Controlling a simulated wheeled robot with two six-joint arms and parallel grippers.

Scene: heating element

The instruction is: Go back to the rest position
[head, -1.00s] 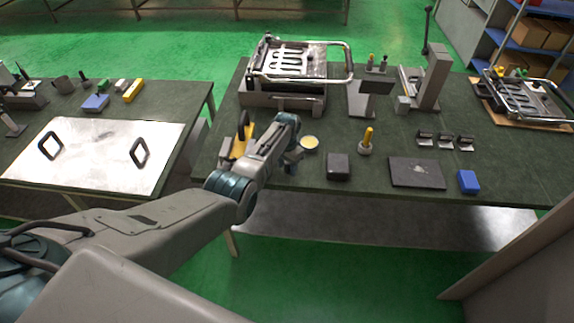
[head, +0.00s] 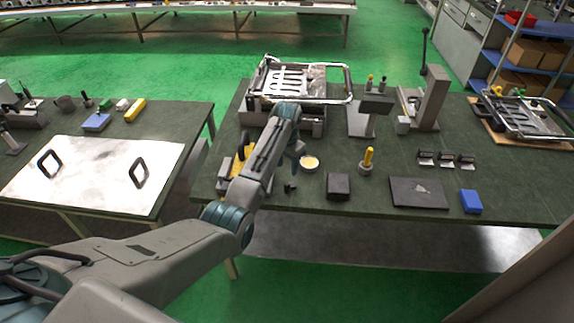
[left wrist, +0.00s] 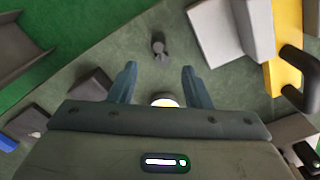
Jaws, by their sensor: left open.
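My left arm reaches in from the left over the right-hand workbench (head: 330,205). My left gripper (head: 297,158) is above the bench, partly hidden by its own wrist in the head view. My right gripper is not in view.
A round dish with yellow contents (head: 309,163), a dark block (head: 338,186) and a yellow-handled tool (head: 367,160) stand nearby. A metal frame fixture (head: 300,85) is behind the gripper. A flat dark plate (head: 418,193) and blue block (head: 470,201) lie right.

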